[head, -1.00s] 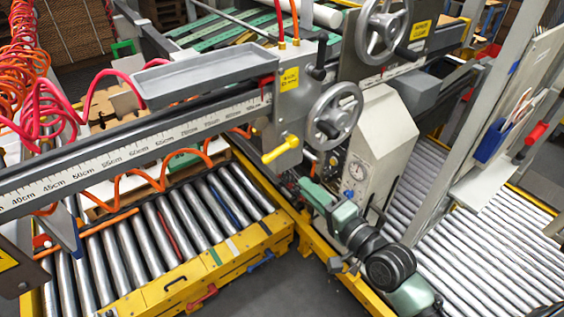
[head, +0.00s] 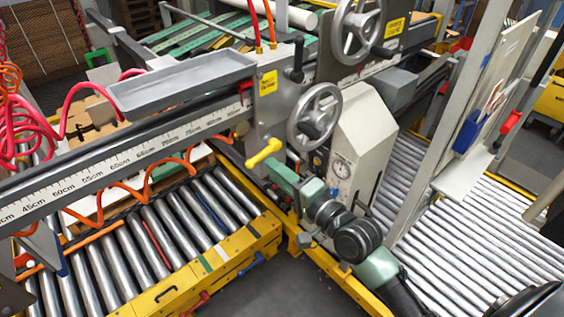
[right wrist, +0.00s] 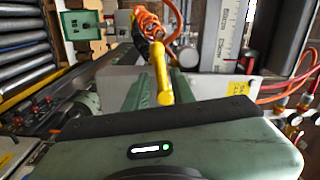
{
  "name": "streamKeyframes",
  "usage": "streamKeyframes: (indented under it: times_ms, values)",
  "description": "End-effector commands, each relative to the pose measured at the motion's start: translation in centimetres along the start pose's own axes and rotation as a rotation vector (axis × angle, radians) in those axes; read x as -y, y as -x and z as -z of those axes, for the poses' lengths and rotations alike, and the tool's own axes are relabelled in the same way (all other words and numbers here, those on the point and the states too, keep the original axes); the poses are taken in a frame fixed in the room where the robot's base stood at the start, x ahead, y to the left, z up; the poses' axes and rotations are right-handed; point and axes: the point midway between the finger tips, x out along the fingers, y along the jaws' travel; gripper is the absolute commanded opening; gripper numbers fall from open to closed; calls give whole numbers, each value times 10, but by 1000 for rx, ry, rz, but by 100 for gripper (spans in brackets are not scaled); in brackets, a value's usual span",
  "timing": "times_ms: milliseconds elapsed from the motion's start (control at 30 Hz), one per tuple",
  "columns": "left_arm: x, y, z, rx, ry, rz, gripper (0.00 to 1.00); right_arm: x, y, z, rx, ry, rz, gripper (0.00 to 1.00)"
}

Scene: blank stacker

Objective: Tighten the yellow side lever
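The yellow side lever (head: 264,152) sticks out from the grey carriage on the measuring rail, beside the silver handwheel. My right gripper (head: 279,172), green, reaches up from the lower right, with its fingers just below and beside the lever. In the right wrist view the yellow lever (right wrist: 161,72) lies in line between the two green fingers (right wrist: 157,88). The fingers stand apart, and I see no clear grip on the lever. My left gripper is not in view.
The handwheel (head: 314,115) and the grey gauge box (head: 362,145) stand close to my right arm. The scale rail (head: 130,150) runs left from the carriage. Roller conveyors (head: 150,245) lie below it, with more rollers (head: 455,225) at right. Orange coiled hose (head: 140,190) hangs under the rail.

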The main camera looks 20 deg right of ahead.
Motion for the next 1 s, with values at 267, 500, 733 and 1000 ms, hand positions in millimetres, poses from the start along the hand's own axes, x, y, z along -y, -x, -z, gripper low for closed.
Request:
streamKeyframes:
  times_ms: [267, 500, 733, 1000]
  values:
    - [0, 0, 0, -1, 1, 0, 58, 0, -20, 0, 1, 0, 0, 25]
    - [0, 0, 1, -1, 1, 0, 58, 1, -37, 0, 1, -1, 1, 25]
    - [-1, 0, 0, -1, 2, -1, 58, 0, -53, -1, 1, 1, 0, 25]
    - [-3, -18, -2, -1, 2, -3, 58, -15, -52, 0, 1, 215, -1, 25]
